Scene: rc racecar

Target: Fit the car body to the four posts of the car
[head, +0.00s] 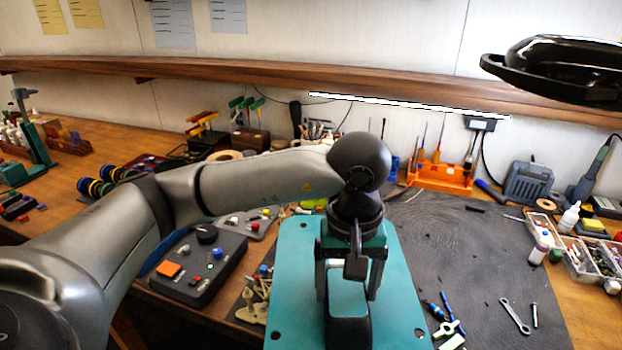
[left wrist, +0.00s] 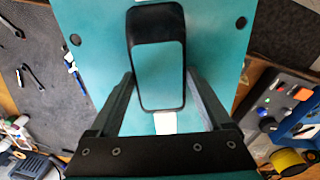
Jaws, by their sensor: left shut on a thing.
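The car body (head: 296,285) is a flat teal shell with round holes near its corners and a raised, black-edged cabin in the middle. My left gripper (head: 349,285) comes down over it with one finger on each side of the cabin, shut on it. The left wrist view shows the car body (left wrist: 212,45) close up, with the cabin between the fingers of my left gripper (left wrist: 160,78). Two corner holes show there as dark spots. The car and its four posts are hidden, so I cannot tell whether the body touches them. My right gripper is out of view.
A black control box (head: 200,265) stands left of the body. A dark mat (head: 470,250) to the right holds a wrench (head: 515,316) and small tools. An orange tool rack (head: 440,177) stands behind, and parts trays (head: 585,262) lie far right.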

